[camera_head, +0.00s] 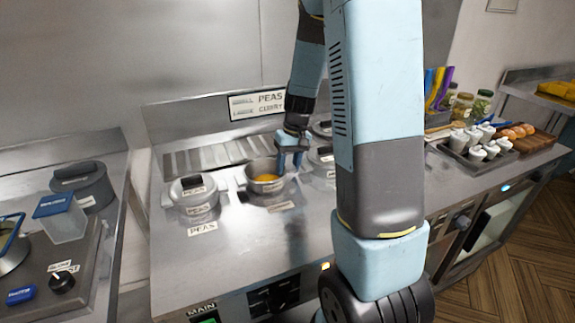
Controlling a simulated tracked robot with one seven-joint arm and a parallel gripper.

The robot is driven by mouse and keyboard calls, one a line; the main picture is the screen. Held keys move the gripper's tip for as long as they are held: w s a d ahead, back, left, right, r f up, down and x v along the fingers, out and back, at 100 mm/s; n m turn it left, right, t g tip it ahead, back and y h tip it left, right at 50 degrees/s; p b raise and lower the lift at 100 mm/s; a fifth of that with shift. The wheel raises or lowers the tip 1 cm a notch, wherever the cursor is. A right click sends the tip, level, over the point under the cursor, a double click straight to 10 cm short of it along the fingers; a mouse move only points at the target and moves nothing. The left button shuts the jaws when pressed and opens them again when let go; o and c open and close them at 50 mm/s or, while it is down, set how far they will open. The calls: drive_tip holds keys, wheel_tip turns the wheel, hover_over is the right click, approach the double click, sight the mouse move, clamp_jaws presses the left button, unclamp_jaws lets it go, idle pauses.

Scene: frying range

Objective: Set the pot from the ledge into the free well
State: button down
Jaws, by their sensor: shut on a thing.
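An open grey pot (264,187) with orange-yellow contents is at the middle of the steel range top (255,245). A pale label shows on its front. My gripper (290,160) reaches down from behind my arm to the pot's right rear rim and is shut on it. The pot looks about upright. I cannot tell whether its base is in a well or held just above. A lidded pot marked PEAS (194,205) sits in the range to the left. Other lidded pots (321,168) stand to the right, partly hidden by my arm.
A slotted ledge (208,157) runs along the back under a PEAS and CURRY sign (256,103). A tray of white lidded jars (470,162) stands to the right. The range's front left is clear.

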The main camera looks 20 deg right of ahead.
drive_tip(key=shift+f, duration=0.4)
idle(0.6)
drive_tip(key=c, duration=0.5)
unclamp_jaws()
wheel_tip(320, 180, up, 14)
drive_tip(key=d, duration=0.2)
drive_tip(key=shift+d+f, duration=0.15)
drive_tip(key=shift+f, duration=0.1)
drive_tip(key=s+a+r+t+h, duration=0.1)
drive_tip(key=s+a+r, duration=0.3)
drive_tip(key=s, duration=0.7)
drive_tip(key=s+a+r+t+h, duration=0.1)
drive_tip(key=s+a+r+t, duration=0.3)
drive_tip(key=s, duration=0.8)
wheel_tip(320, 180, up, 2)
drive_tip(key=shift+r+t, duration=0.1)
drive_tip(key=shift+t, duration=0.2)
